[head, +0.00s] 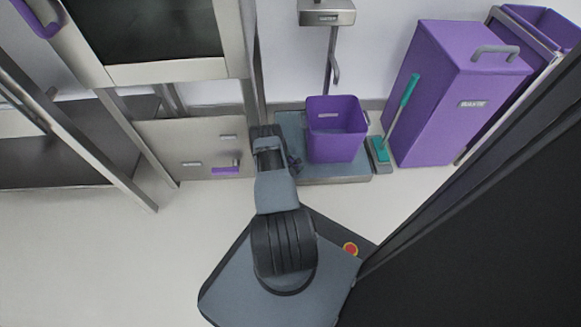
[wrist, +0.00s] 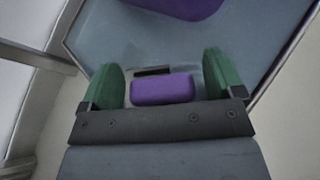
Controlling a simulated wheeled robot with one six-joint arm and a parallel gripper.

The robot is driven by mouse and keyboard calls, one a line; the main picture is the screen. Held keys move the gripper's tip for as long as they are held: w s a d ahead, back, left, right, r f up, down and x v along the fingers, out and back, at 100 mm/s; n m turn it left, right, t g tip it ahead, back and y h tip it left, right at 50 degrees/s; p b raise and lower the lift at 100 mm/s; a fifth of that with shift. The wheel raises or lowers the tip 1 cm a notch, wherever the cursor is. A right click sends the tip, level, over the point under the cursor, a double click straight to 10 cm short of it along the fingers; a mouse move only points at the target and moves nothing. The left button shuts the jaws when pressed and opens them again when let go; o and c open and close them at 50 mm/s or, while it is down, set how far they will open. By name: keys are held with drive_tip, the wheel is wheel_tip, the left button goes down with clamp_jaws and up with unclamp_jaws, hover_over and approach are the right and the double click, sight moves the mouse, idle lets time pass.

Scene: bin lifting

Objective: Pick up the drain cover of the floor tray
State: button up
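The floor tray (head: 338,181) is a low blue-grey platform with a pale metal edge, and it fills most of the wrist view (wrist: 240,50). A small purple block (wrist: 163,90), apparently the drain cover or its grip, shows in the wrist view, with a dark slot (wrist: 153,71) just beyond it. My gripper (wrist: 162,80) is open, with its green fingers on either side of the block and a gap at each side. I cannot tell its height over the block. In the head view my arm hides the block, and my gripper (head: 293,163) is mostly hidden at the tray's left end.
A purple bin (head: 335,130) stands on the tray, close beyond the gripper. A steel cabinet with a purple-handled lower panel (head: 190,150) stands left. A teal-handled brush (head: 394,125) and a tall purple bin (head: 440,105) are right. Open floor (head: 100,260) lies at front left.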

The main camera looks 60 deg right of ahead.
drive_tip(key=c, duration=1.1)
drive_tip(key=shift+r, duration=0.1)
drive_tip(key=shift+c, duration=0.2)
